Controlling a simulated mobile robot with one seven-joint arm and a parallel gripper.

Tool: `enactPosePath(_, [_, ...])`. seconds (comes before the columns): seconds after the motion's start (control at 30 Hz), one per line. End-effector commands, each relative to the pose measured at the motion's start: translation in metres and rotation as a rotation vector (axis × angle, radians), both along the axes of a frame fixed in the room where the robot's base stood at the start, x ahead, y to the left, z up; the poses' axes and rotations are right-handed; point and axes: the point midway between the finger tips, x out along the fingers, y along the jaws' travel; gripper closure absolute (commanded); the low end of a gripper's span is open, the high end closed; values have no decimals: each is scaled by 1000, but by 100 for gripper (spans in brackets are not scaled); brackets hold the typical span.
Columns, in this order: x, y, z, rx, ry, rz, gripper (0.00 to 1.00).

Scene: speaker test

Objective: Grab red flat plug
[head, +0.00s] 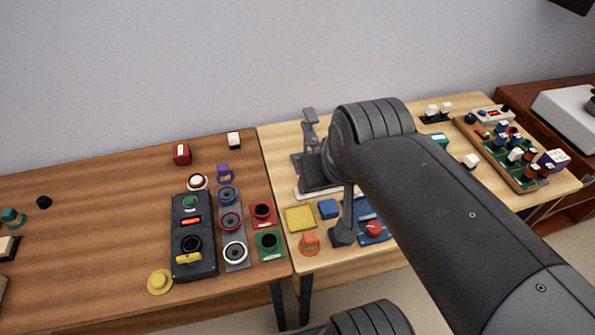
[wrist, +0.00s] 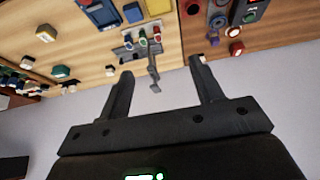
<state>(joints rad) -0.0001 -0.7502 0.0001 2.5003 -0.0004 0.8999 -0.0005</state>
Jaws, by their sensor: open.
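A small red plug (wrist: 157,33) stands at the end of a short row beside green and white ones in the wrist view, at the foot of a grey upright part (wrist: 153,70). It is too small to tell how flat it is. My gripper (wrist: 162,66) is open and empty in the wrist view. Its two fingers are spread wide, apart from the plug, with the row between and beyond their tips. In the head view my arm (head: 450,190) crosses the right table, and I cannot make out the red plug there.
The left table (head: 90,215) holds a red block (head: 181,154), a dark control box (head: 193,262) and round sockets. The light table holds a yellow square (head: 300,218), a blue block (head: 328,208) and an orange part (head: 310,242). A crowded tray (head: 500,165) lies right.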

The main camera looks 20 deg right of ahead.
Motion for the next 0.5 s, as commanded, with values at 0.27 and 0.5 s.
enactPosePath(0.27, [6, 0, -1, 18, 13, -30, 40])
enactPosePath(0.5, [47, -3, -10, 144, 105, -268, 40])
